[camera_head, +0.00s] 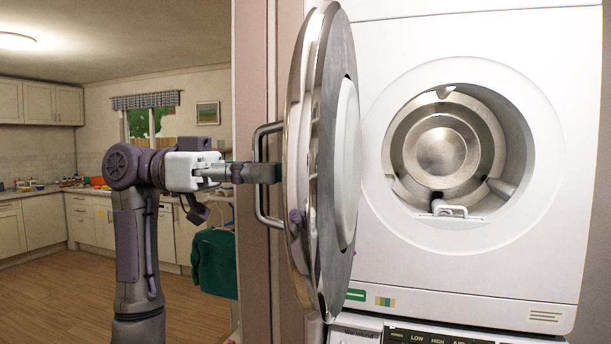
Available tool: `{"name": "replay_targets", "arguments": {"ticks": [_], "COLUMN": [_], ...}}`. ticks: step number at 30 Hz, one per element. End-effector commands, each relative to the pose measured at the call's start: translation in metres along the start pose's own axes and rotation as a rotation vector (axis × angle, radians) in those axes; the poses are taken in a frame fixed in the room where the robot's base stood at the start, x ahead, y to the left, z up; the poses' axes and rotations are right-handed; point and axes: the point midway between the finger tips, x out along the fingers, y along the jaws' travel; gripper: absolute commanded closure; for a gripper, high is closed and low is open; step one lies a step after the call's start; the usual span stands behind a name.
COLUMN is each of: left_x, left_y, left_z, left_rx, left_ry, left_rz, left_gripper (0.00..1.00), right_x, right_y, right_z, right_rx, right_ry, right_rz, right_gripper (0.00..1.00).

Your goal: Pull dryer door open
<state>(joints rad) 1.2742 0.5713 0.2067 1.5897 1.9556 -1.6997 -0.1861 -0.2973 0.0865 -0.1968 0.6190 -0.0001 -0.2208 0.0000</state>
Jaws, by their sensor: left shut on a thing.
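The dryer (470,262) is the white upper machine, with its round drum opening (445,150) uncovered. The dryer door (335,165) is round with a shiny metal rim. It stands swung wide open to the left, seen nearly edge-on. Its metal handle (264,212) is a bar on the door's outer face. My left gripper (262,173) reaches in from the left and is shut on the handle. The exact finger contact is small and partly hidden by the bar. My right gripper is not in view.
A washer (365,334) with a control panel stands directly below the dryer. A pinkish wall edge (254,60) rises just behind the handle. A green cloth (214,262) hangs behind my left arm. Open wooden floor and kitchen cabinets (45,222) lie at the left.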

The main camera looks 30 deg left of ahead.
Motion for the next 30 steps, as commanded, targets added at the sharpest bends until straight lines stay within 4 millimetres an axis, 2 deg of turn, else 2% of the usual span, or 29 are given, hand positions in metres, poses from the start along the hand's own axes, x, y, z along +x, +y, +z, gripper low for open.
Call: {"name": "replay_targets", "arguments": {"ticks": [3,6,20,21,22,30], "left_x": [-0.017,-0.025,-0.029,-0.029,-0.029,-0.029], "left_y": [-0.003,-0.004,-0.005,-0.005,-0.005,-0.005], "left_z": [-0.001,-0.001,-0.001,-0.001,-0.001,-0.001], "left_rx": [-0.004,-0.004,-0.003,-0.004,-0.004,-0.002], "left_ry": [0.002,0.002,0.002,0.002,0.002,0.002], "left_rz": [-0.005,-0.006,-0.006,-0.006,-0.006,-0.006], "left_gripper": [1.00,1.00,1.00,0.83,0.78,0.76], "right_x": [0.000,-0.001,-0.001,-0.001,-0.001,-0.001], "right_y": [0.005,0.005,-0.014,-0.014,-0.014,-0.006], "right_z": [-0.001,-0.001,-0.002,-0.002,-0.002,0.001], "right_rx": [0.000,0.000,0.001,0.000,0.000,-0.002], "right_ry": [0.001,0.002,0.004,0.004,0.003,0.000], "right_rz": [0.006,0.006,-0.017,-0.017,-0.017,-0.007], "right_gripper": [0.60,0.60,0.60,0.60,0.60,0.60]}}
